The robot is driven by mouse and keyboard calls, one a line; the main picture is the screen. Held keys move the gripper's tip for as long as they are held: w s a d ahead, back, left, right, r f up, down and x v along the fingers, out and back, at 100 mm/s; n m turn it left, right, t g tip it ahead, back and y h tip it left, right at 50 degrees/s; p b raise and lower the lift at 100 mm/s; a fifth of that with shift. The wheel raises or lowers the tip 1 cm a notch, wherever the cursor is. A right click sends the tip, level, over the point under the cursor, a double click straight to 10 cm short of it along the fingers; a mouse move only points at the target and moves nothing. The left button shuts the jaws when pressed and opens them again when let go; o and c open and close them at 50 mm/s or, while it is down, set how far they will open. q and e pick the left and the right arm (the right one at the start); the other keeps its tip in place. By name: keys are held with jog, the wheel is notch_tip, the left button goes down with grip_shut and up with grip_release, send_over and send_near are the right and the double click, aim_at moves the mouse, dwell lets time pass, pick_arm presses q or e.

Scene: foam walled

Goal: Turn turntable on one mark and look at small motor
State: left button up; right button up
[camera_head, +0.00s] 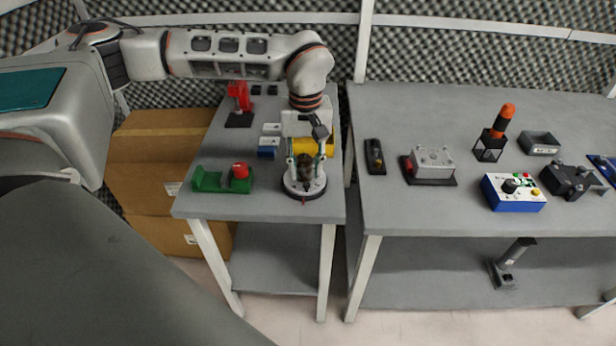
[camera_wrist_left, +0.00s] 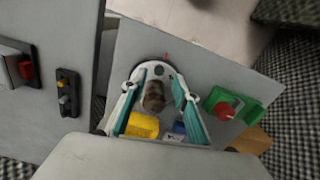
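The turntable (camera_head: 304,190) is a round disc with a pale top, near the front right corner of the left table. A red mark shows at its front edge. The small motor (camera_head: 305,168) stands on it; in the left wrist view it is a brownish cylinder (camera_wrist_left: 154,97). My left gripper (camera_head: 306,172) points down over the turntable. In the left wrist view its teal-lined fingers (camera_wrist_left: 158,82) are apart on either side of the motor, with gaps. Whether the fingertips touch the disc is unclear. The gripper hides part of the turntable. My right gripper is out of view.
A green cradle with a red knob (camera_head: 240,171) lies left of the turntable. A red device (camera_head: 239,97) stands farther back. The right table (camera_head: 420,110) holds several devices across a narrow gap.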

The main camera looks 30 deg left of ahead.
aim_at(308, 184)
pick_arm(q)
notch_tip(308, 184, down, 3)
jog(key=shift+r, duration=0.15)
jog(key=shift+f, duration=0.6)
jog(key=shift+w, duration=0.1)
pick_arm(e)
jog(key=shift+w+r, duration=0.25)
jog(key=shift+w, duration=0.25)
pick_arm(q)
grip_shut()
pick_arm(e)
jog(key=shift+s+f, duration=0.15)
pick_arm(q)
jog(key=shift+d, duration=0.15)
